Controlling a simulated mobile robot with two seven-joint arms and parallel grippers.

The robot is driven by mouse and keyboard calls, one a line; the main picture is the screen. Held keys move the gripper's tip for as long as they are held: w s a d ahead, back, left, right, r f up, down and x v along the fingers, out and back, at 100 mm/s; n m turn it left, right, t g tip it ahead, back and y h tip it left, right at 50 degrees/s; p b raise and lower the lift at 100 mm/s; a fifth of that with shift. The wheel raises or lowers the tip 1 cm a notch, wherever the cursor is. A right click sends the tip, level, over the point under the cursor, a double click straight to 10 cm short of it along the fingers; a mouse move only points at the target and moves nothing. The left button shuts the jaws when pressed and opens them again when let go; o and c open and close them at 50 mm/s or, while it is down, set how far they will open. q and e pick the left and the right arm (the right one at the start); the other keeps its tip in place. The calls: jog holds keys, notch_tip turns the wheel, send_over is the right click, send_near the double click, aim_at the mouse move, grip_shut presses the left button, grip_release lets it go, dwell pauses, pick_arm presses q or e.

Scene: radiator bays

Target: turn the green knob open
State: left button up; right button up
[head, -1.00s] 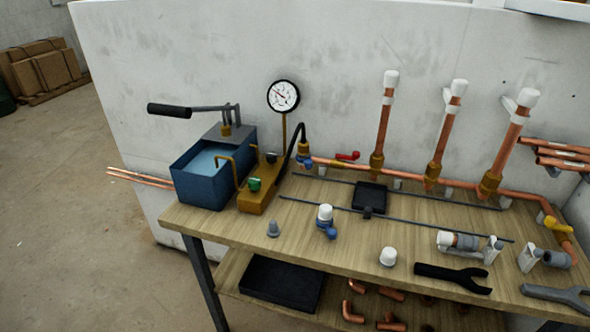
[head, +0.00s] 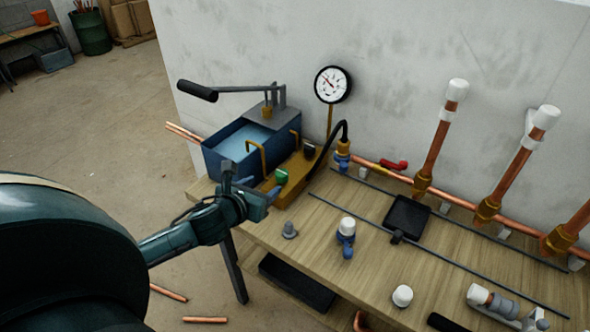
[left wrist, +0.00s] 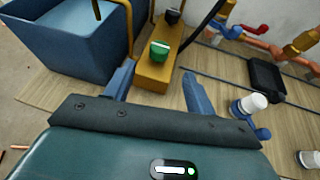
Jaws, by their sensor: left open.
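The green knob (head: 281,176) sits on top of the yellow-brown block (head: 302,172) beside the blue water tank (head: 222,160). In the left wrist view the green knob (left wrist: 160,49) has a light mark across its top. My left gripper (head: 265,189) is open, at the near end of the block, just short of the knob. In the left wrist view its two blue fingers (left wrist: 157,84) are spread apart with the block between and beyond them, and the knob lies ahead of the tips. My right gripper is not in view.
A black knob (head: 309,150) sits farther along the block. A black hose runs up to the brass fitting by the pipe. A pressure gauge (head: 332,85) stands behind.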

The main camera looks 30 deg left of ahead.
aim_at(279, 175)
pick_arm(q)
jog(key=x, duration=1.2)
jog(key=shift+f, duration=0.15)
jog(key=shift+s, duration=0.1)
jog(key=c, duration=1)
jog(key=shift+o, duration=0.2)
